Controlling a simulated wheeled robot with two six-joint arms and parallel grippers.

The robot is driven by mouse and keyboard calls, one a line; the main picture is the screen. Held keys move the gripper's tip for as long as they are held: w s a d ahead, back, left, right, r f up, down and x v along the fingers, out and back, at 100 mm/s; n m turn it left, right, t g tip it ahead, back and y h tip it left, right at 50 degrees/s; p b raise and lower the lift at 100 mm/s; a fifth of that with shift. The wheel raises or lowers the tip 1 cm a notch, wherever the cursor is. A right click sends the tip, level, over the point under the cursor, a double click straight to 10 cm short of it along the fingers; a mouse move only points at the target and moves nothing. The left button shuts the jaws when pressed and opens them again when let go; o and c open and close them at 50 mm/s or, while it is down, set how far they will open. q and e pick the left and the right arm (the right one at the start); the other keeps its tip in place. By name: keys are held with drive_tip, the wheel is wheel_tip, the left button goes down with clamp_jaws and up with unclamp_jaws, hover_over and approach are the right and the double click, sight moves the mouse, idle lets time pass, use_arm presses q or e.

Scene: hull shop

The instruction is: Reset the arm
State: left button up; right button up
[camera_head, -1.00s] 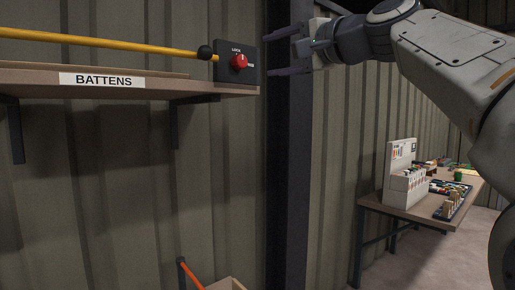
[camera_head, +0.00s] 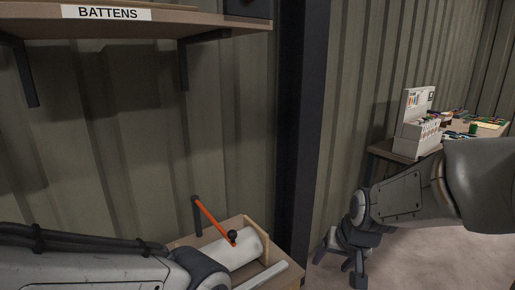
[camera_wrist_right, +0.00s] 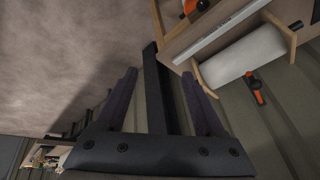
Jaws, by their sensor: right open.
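My right gripper (camera_head: 338,270) hangs low in the head view, to the right of the dark upright post, with its fingers pointing down and apart. In the right wrist view its two dark fingers (camera_wrist_right: 159,76) are spread with nothing between them; the post shows behind the gap. My right arm (camera_head: 405,195) comes in from the right, above the floor. My left arm (camera_head: 80,268) crosses the lower left of the head view; its gripper is out of the frame.
A wooden stand with a white roll (camera_head: 240,250) and an orange lever (camera_head: 213,220) is left of the post (camera_head: 303,120). The BATTENS shelf (camera_head: 200,25) is above. A workbench (camera_head: 385,152) with a white rack (camera_head: 416,125) stands behind my right arm. Floor is open at lower right.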

drive_tip(key=s+d+f+n+g, duration=0.1)
drive_tip(key=s+f+n+g, duration=0.15)
drive_tip(key=s+f, duration=0.55)
drive_tip(key=s+a+r+n+g+p, duration=0.2)
drive_tip(key=s+a+r+n+p, duration=0.2)
drive_tip(key=s+a+r+n, duration=0.3)
drive_tip(key=s+a+r, duration=0.3)
drive_tip(key=s+a, duration=0.3)
drive_tip(key=s, duration=0.2)
drive_tip(key=shift+a+r, duration=0.15)
drive_tip(key=shift+r, duration=0.25)
drive_tip(key=shift+n, duration=0.25)
